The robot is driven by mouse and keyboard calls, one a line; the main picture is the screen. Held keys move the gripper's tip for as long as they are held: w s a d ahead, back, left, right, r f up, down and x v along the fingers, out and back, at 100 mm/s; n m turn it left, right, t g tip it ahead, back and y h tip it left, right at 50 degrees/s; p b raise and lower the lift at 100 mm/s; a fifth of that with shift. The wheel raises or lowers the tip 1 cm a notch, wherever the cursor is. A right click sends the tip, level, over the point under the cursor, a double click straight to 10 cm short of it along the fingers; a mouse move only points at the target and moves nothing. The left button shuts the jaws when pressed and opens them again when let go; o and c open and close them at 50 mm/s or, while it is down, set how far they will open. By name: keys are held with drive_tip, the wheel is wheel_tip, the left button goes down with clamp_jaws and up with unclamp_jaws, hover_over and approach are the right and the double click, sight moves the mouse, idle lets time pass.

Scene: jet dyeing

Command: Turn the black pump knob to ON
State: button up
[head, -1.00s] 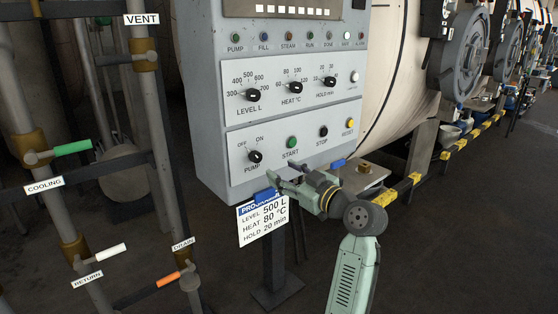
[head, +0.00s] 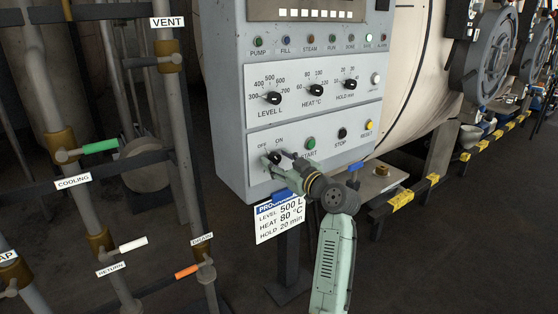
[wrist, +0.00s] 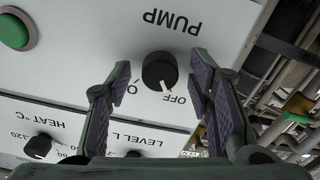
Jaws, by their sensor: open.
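The black pump knob (wrist: 160,71) sits on the white panel under the PUMP label, which is upside down in the wrist view. Its white mark points toward OFF (wrist: 176,99); the ON label is partly hidden by a finger. My gripper (wrist: 159,63) is open, with one purple-padded finger on each side of the knob and gaps between pads and knob. In the head view my gripper (head: 278,164) is at the lower left of the panel and partly covers the knob.
The green START button (head: 310,143) is close right of my gripper; STOP (head: 342,133) and RESET (head: 369,126) lie further right. The LEVEL knob (head: 273,98) is above. A program card (head: 280,219) hangs below the panel. Pipes with valve handles stand at left.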

drive_tip(key=shift+c, duration=0.4)
clamp_jaws()
drive_tip(key=shift+m, duration=0.3)
drive_tip(key=m+p, duration=0.1)
drive_tip(key=m, duration=0.5)
drive_tip(key=shift+r, duration=0.1)
drive_tip(key=m+p, duration=0.2)
drive_tip(key=m, duration=0.1)
drive_tip(key=shift+m, duration=0.3)
drive_tip(key=shift+m+p, duration=0.85)
drive_tip(key=shift+m, duration=0.95)
